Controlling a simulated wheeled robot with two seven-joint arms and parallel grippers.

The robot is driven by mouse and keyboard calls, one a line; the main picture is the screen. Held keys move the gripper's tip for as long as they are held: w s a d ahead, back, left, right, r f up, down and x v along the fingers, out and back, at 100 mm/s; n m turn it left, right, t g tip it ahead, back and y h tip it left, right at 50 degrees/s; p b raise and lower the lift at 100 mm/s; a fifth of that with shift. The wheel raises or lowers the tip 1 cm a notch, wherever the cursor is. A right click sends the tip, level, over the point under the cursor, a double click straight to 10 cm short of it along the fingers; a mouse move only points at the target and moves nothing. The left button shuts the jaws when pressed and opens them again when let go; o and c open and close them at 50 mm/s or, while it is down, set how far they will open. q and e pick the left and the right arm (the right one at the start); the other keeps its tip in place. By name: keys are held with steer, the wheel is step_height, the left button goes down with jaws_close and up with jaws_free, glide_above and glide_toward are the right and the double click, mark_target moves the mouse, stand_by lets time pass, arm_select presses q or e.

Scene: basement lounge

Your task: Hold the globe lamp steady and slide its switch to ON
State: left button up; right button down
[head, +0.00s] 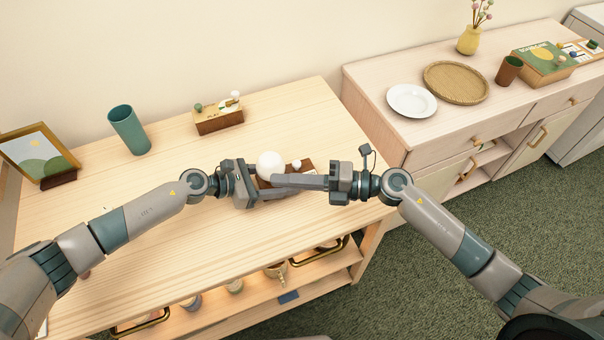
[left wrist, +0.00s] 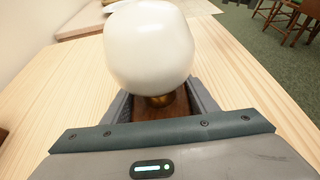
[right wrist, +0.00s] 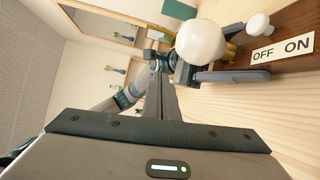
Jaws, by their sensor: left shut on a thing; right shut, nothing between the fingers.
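The globe lamp has a white globe (head: 270,164) on a short brass neck and a dark wooden base (left wrist: 148,134). It stands upright near the right end of the light wooden table. My left gripper (left wrist: 162,104) is shut on the base, one finger on each side. A white switch knob (right wrist: 258,25) stands on the base by the label plate (right wrist: 283,49), at its OFF side. My right gripper (head: 277,181) is shut and empty. Its fingers reach in front of the base in the head view; I cannot tell whether they touch anything.
A block with small knobs (head: 219,119), a teal cup (head: 129,130) and a picture frame (head: 40,153) stand farther back on the table (head: 110,220). A cabinet with a white plate (head: 411,101) and a woven tray (head: 455,83) is at the right. The table's middle is clear.

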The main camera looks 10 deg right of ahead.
mark_target(297, 166)
steer(key=s+d+f+m+t+h, duration=0.1)
steer(key=d+f+m+t, duration=0.1)
steer(key=d+m, duration=0.1)
steer(key=s+d+f+m+t+h, duration=0.1)
steer(key=d+f+m+t, duration=0.1)
steer(key=d+m+t, duration=0.1)
steer(key=s+d+f+m+t+h, duration=0.1)
steer(key=d+f+m+t, duration=0.1)
steer(key=d+m+t, duration=0.1)
steer(key=shift+s+d+f+m+h, duration=0.2)
steer(key=shift+s+d+m+h, duration=0.2)
steer(key=shift+m, duration=0.1)
steer(key=shift+w, duration=0.1)
steer(key=x, duration=0.9)
steer(key=shift+w+a, duration=0.25)
steer(key=shift+w+f, duration=0.1)
steer(key=shift+w, duration=0.2)
steer(key=shift+w+d+f, duration=0.2)
steer(key=shift+w+d, duration=0.25)
steer(key=shift+w, duration=0.3)
steer(key=shift+w+d+f, duration=0.15)
steer(key=shift+w+d, duration=0.25)
steer(key=shift+w, duration=0.35)
